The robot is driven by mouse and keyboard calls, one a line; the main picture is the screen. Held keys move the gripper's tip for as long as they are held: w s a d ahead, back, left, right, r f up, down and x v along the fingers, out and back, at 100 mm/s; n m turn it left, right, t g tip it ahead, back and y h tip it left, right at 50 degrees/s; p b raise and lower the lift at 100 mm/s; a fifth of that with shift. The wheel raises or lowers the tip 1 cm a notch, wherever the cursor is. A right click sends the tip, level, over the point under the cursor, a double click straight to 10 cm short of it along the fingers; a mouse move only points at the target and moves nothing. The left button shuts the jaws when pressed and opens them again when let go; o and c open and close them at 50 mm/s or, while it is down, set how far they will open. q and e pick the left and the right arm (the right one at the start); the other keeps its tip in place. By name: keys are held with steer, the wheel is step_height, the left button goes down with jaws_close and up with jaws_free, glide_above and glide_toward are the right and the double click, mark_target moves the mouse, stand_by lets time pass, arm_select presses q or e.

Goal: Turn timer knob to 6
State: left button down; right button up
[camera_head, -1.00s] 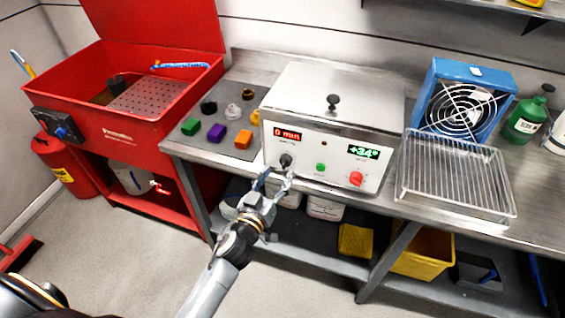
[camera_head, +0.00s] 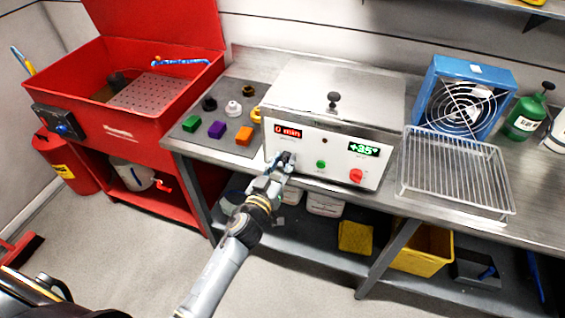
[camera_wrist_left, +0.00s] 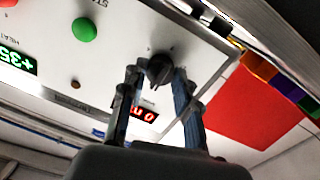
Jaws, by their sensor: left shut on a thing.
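The timer knob (camera_wrist_left: 159,69) is black and round, on the lower left of the white machine's front panel (camera_head: 315,163). In the wrist view it sits between the two fingers of my left gripper (camera_wrist_left: 157,76), which is shut on it. In the head view my left gripper (camera_head: 283,163) reaches the panel below the red timer display (camera_head: 288,132) and hides most of the knob. The display's digits are blurred in the head view; in the wrist view a finger partly covers it and a 0 shows. My right gripper is not in view.
Coloured blocks lie on the bench at left. A wire rack (camera_head: 455,175) stands at right.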

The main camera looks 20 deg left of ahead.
arm_select(q)
steer(key=shift+m, duration=0.3)
steer(key=m, duration=0.5)
steer(key=shift+p, duration=0.4)
steer(key=m, duration=0.6)
steer(key=shift+d+g+y, duration=0.1)
steer(key=shift+g+y, duration=0.2)
steer(key=m, duration=0.5)
steer(key=shift+d+y, duration=0.1)
steer(key=shift+y, duration=0.2)
steer(key=m, duration=0.6)
steer(key=shift+f+y+b, duration=0.1)
steer(key=shift+y+b, duration=0.2)
steer(key=shift+b, duration=0.05)
steer(key=c, duration=1)
jaws_free()
